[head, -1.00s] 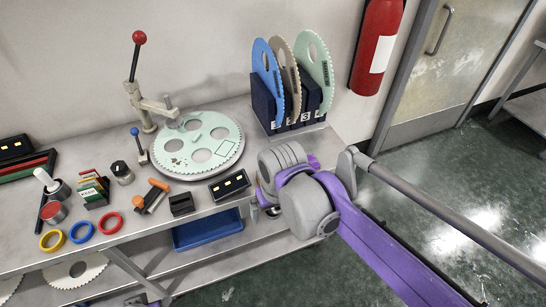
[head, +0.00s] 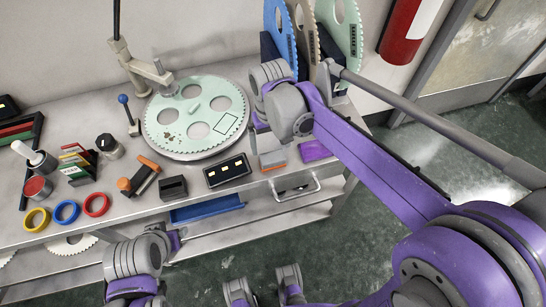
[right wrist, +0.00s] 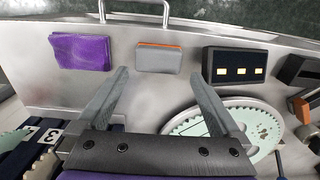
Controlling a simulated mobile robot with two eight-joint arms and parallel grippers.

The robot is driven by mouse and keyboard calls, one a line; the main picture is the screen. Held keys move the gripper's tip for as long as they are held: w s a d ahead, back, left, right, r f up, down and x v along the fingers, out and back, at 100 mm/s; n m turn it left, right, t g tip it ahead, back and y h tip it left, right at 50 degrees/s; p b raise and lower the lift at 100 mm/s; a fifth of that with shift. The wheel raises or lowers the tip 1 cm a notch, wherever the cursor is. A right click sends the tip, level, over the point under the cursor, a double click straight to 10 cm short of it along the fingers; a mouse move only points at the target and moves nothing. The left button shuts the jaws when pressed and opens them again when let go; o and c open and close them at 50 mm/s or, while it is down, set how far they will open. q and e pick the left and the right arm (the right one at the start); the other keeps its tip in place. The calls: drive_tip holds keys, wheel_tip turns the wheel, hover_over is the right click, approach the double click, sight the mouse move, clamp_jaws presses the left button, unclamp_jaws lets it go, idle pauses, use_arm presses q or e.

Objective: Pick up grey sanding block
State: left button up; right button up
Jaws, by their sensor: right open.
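The grey sanding block (head: 272,160) lies on the bench near its front edge, with an orange layer along one side. In the right wrist view the block (right wrist: 160,58) lies ahead of the fingertips, roughly centred between them. My right gripper (right wrist: 157,76) is open and empty, with its fingers apart above the bench. In the head view the right gripper (head: 266,133) is just behind the block and partly hidden by its own wrist. Part of my left arm shows at the bottom left of the head view, but I do not see its jaws.
A purple cloth (head: 314,150) lies right of the block and a black box with yellow squares (head: 227,170) lies left of it. The round lapping plate (head: 158,140) and the rack of toothed discs (head: 345,30) stand behind. A drawer handle (head: 296,189) is below the front edge.

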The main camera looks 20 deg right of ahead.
sight(272, 156)
wheel_tip(272, 156, down, 7)
drive_tip(key=shift+d+b, duration=0.15)
drive_tip(key=shift+b, duration=0.15)
drive_tip(key=c, duration=1.1)
drive_tip(key=shift+r+p, duration=0.6)
drive_tip(key=shift+r, duration=4.45)
drive_tip(key=shift+c, duration=0.3)
